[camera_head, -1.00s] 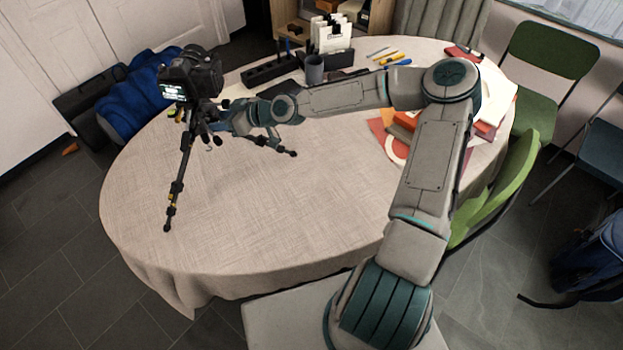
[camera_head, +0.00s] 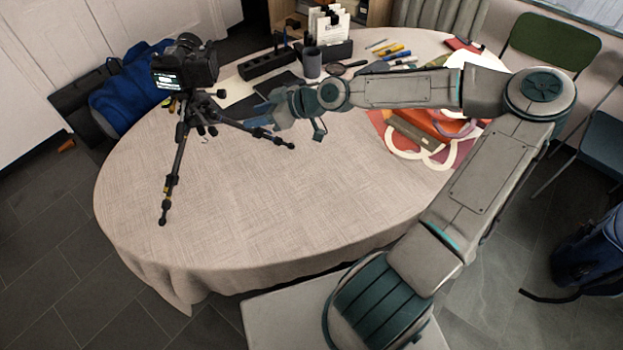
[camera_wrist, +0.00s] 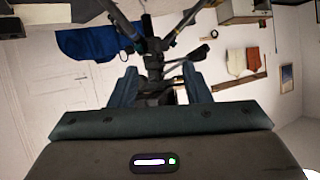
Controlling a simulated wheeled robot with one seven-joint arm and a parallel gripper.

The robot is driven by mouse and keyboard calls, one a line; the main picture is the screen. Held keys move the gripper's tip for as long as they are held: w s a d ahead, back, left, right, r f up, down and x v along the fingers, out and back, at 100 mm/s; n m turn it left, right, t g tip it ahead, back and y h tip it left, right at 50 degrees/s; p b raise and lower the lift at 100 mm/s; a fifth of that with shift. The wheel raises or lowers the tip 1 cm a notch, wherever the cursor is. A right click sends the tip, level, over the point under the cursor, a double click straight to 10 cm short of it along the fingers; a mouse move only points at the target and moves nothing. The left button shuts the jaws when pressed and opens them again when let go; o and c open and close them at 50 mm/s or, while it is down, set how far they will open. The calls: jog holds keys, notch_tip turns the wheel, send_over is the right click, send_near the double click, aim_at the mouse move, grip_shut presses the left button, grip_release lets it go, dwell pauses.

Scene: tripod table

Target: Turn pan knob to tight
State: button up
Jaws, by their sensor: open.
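The black tripod (camera_head: 172,165) stands on the table with a camera (camera_head: 185,64) on top. A small dark knob or handle (camera_head: 221,93) sticks out to the right under the camera; I cannot tell whether it is the pan knob. My gripper (camera_head: 250,113) is open, to the right of the tripod head and apart from it. In the wrist view, which looks upside down, the open fingers of my gripper (camera_wrist: 160,88) flank the tripod's dark centre part (camera_wrist: 154,62) in the picture. The knob's setting is too small to read.
The round table (camera_head: 230,215) has clear cloth in front. A black organizer (camera_head: 268,63), a grey cup (camera_head: 312,62) and a dark pad (camera_head: 278,86) lie behind my gripper. A blue bag (camera_head: 130,88) is beyond the table's left edge.

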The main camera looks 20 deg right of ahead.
jog(key=s+f+m+g+h+b, duration=0.1)
jog(key=s+f+g+h+b, duration=0.35)
jog(key=s+f, duration=0.7)
jog(key=s+d+r+m+g+h+b, duration=0.1)
jog(key=s+d+r+m+h, duration=0.2)
jog(key=d+h, duration=0.4)
jog(key=shift+s+d+r+m, duration=0.3)
jog(key=shift+s+m, duration=0.4)
jog(key=shift+s, duration=0.2)
